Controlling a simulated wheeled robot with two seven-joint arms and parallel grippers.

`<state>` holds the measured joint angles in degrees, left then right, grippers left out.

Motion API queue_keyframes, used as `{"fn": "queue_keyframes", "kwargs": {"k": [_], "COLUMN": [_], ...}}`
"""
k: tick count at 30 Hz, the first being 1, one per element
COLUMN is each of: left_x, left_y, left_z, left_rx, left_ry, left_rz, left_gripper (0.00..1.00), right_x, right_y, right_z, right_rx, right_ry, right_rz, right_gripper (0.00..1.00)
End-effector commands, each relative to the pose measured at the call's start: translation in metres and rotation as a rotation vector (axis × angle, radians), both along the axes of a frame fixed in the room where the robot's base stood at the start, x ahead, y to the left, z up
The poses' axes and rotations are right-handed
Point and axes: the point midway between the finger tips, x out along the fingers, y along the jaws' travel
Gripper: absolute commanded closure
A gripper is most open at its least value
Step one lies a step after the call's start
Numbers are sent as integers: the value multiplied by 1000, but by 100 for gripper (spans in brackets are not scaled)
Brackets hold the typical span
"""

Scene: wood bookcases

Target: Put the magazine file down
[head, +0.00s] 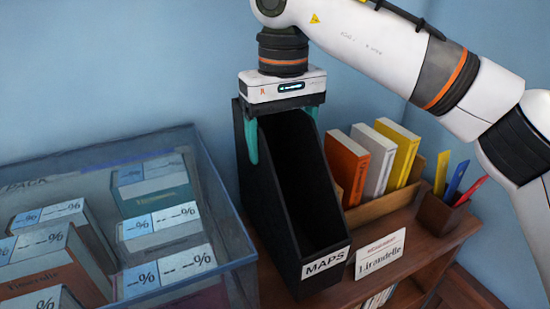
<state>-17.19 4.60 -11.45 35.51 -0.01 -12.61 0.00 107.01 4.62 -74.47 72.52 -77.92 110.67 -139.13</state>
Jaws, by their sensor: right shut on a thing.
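The black magazine file (270,205), labelled "MAPS" on its low front edge, stands upright on the top of the wooden bookcase (410,240). My right gripper (280,145) comes down from above at the back of the file, its teal fingers shut on the file's upper part. The file's bottom seems to be at the bookcase top, but I cannot tell whether it bears fully on it. My left gripper is not in view.
A clear case (215,215) with several boxes stands close on the left. On the right are a wooden holder (385,207) with books, a "Lirandelle" card (380,254) and a pen cup (440,214). Little free room shows around the file.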

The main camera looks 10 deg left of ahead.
Motion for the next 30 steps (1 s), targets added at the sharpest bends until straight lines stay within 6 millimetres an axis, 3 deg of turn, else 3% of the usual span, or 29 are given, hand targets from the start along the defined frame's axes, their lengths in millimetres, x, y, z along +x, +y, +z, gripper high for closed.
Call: {"fn": "queue_keyframes", "kwargs": {"k": [12,23,24,27,30], "left_x": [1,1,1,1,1], "left_y": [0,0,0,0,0], "left_z": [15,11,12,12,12], "left_rx": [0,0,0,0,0], "left_ry": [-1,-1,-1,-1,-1], "left_rz": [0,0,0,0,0], "left_gripper": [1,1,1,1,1], "right_x": [0,0,0,0,0], "right_y": [0,0,0,0,0], "right_z": [-43,-50,-49,-49,-49], "right_rx": [1,1,0,0,0], "right_ry": [1,-2,-1,-1,-1], "right_rz": [0,-1,-1,-1,-1], "right_gripper": [77,77,16,1,1]}}
